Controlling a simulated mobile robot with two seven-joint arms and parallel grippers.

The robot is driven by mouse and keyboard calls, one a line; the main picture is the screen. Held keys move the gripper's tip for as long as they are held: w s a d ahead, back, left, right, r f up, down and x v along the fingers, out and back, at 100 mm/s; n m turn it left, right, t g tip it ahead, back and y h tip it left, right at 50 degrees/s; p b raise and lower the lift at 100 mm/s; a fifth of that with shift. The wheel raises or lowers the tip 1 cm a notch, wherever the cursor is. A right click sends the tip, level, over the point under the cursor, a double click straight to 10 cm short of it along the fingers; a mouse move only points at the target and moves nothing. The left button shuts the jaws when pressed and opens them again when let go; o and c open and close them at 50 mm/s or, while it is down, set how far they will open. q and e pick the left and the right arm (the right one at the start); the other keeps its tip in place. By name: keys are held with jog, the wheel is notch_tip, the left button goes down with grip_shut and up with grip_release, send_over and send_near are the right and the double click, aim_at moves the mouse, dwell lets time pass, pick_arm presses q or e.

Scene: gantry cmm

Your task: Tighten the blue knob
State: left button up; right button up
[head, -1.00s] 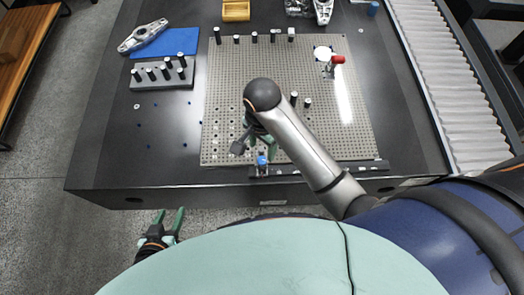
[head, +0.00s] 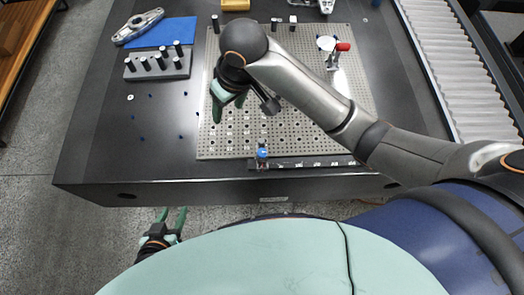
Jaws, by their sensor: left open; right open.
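The blue knob (head: 263,153) stands on a small fixture at the front edge of the perforated plate (head: 300,145), near the front of the dark table. My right gripper (head: 226,108) is open above the left part of the plate, behind and to the left of the knob, and apart from it. My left gripper (head: 172,221) is open and empty, low in front of the table's front edge, to the left of and nearer than the knob.
A grey block with several black pins (head: 158,65) and a blue mat (head: 172,32) with a metal part (head: 138,26) lie at the back left. A red-handled clamp (head: 338,53) stands at the plate's back right. A roller conveyor (head: 460,80) runs along the right.

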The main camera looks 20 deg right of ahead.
jog(key=s+n+b, duration=0.1)
jog(key=n+b, duration=0.3)
jog(key=n, duration=0.7)
jog(key=n+g+h+b, duration=0.2)
jog(key=n+b, duration=0.2)
jog(key=n, duration=0.9)
send_near(262, 152)
notch_tip(262, 152, down, 8)
jog(key=shift+w+d+f+b, duration=0.1)
jog(key=shift+w+b, duration=0.05)
jog(key=shift+b, duration=1.1)
pick_arm(q)
notch_tip(262, 152, down, 8)
jog(key=w+d, duration=0.2)
jog(key=shift+d+f+m+h, duration=0.2)
jog(key=shift+d+m+h, duration=0.1)
jog(key=shift+d, duration=0.1)
pick_arm(e)
jog(key=shift+c, duration=0.4)
pick_arm(q)
jog(key=shift+s+f, duration=0.15)
jog(key=shift+s, duration=0.1)
pick_arm(e)
grip_shut()
